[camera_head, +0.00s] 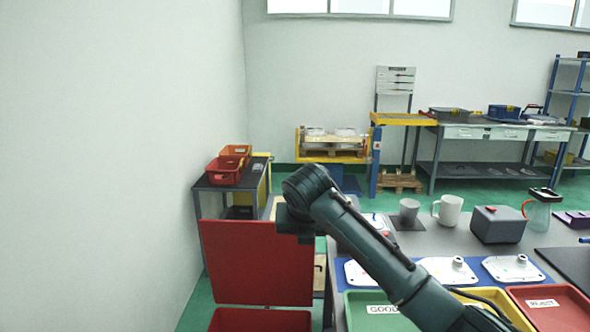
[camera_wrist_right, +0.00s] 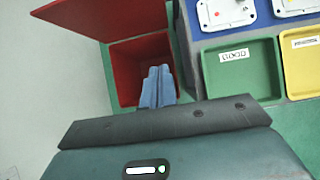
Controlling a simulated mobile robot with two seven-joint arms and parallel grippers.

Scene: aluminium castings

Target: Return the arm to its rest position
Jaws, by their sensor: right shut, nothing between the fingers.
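My right arm comes in from the bottom right of the head view, and its wrist is over the raised red lid. The dark gripper mount (camera_head: 297,222) shows there, but the fingers cannot be made out. In the right wrist view my right gripper (camera_wrist_right: 157,88) has its fingers together and empty, over the opening of the red bin (camera_wrist_right: 125,62). The bin's lid (camera_wrist_right: 105,14) stands open; in the head view the lid (camera_head: 258,265) is in front of a dark side table. My left gripper is in neither view.
The worktable at right has a green GOOD tray (camera_head: 362,318), a red REJECT tray (camera_head: 580,300), castings (camera_head: 512,268) on a blue mat, a mug (camera_head: 448,210) and a grey box (camera_head: 497,225). A white wall (camera_head: 120,150) bounds the left. Green floor lies between the bin and wall.

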